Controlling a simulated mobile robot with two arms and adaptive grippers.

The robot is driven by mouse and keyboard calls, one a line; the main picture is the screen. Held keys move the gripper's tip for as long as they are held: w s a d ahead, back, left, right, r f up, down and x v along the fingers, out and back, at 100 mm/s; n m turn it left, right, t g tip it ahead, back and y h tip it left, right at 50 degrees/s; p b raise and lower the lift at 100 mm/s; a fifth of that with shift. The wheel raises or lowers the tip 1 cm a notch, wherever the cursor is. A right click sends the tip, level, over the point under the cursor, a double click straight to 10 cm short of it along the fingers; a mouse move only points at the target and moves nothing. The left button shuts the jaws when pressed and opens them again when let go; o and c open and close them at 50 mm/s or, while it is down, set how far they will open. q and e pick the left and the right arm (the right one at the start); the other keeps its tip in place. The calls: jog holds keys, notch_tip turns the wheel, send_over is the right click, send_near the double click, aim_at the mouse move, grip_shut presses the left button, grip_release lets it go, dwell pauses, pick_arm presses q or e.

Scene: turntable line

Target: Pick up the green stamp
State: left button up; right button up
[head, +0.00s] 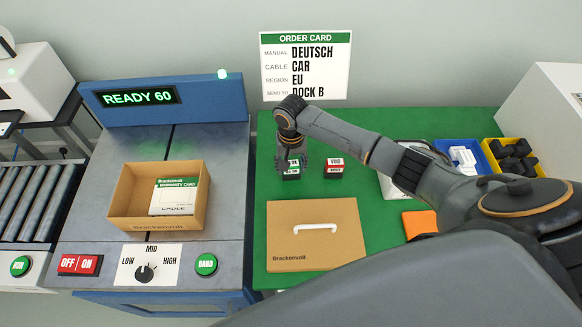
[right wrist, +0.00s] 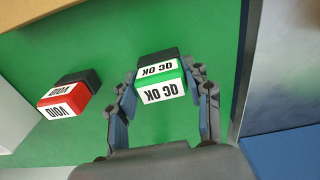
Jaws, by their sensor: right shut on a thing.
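The green stamp (head: 292,172), marked QC OK with a black part, is at the back left of the green mat, left of the red stamp. My right gripper (head: 294,163) comes down over it from above and is shut on it. In the right wrist view the green stamp (right wrist: 161,82) sits between the two fingers (right wrist: 164,92), one on each side. I cannot tell whether it touches the mat. My left gripper is not in view.
A red VOID stamp (head: 334,166) stands close by on the green mat (head: 375,160). An open carton (head: 120,203) with a warranty card (head: 176,196) stands left. Blue (head: 442,146) and yellow (head: 491,146) bins are at the right.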

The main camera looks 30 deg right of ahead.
jog(key=shift+r, duration=0.15)
jog(key=shift+r, duration=0.25)
notch_tip(320, 180, up, 2)
jog(key=shift+w+r, duration=0.1)
jog(key=shift+r, duration=0.1)
jog(key=s+a+r+b, duration=0.1)
jog(key=s+a+r, duration=0.7)
jog(key=s, duration=0.3)
jog(key=shift+s+a+r, duration=0.2)
jog(key=shift+r, duration=0.7)
